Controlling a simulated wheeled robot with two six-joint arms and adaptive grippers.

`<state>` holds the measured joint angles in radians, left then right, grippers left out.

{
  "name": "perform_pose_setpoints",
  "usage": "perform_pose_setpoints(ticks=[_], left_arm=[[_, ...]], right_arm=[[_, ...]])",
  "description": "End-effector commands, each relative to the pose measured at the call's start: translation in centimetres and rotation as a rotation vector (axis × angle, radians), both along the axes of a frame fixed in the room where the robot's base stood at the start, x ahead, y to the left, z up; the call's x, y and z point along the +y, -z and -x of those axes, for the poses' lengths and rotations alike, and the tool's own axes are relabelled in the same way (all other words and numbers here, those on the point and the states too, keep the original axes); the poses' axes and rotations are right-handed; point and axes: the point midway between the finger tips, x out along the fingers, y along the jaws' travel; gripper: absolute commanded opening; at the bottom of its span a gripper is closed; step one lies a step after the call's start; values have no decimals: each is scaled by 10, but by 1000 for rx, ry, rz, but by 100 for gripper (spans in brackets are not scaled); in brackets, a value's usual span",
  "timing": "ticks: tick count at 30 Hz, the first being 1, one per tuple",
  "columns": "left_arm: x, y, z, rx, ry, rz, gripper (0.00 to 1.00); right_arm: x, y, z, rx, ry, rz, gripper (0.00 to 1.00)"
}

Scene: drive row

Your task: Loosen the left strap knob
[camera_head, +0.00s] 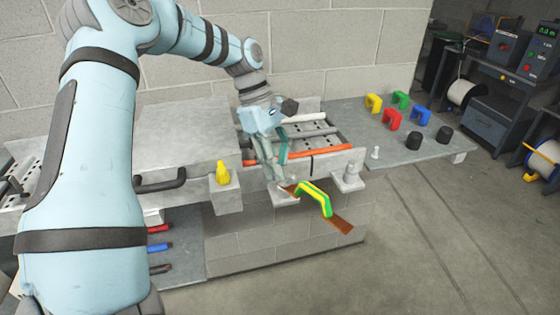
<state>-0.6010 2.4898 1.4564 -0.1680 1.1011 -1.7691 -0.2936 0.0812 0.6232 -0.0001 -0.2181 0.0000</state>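My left gripper (279,180) reaches down from the upper middle. Its fingertips are at a small grey block (285,197) on the front of the bench. Any knob on that block is hidden behind the fingers, and I cannot tell whether they are closed on it. A similar grey block to the right carries a pale grey knob (351,173), which stands uncovered. A yellow and green handle (314,195) on a brown strip (341,225) shows just right of the fingertips. My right gripper is not in view.
A yellow knob-like piece (222,173) stands on a block to the left. A black bar handle (161,181) is farther left. Red (301,149) and grey rods lie behind the gripper. Coloured handles and black cylinders (443,135) stand on the right shelf.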

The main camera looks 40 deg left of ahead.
Motion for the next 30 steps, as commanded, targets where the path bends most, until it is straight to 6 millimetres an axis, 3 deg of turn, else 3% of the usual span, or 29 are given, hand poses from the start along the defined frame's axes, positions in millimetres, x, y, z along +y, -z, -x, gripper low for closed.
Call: perform_pose_setpoints(ticks=[3, 9, 22, 30], left_arm=[[0, -1, 0, -1, 0, 1, 31], [0, -1, 1, 0, 1, 2, 0], [-1, 0, 2, 3, -13, 3, 0], [-1, 3, 4, 1, -119, 4, 0]], right_arm=[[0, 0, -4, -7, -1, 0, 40], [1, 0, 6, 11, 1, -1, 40], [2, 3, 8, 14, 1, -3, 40], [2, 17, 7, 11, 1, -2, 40]])
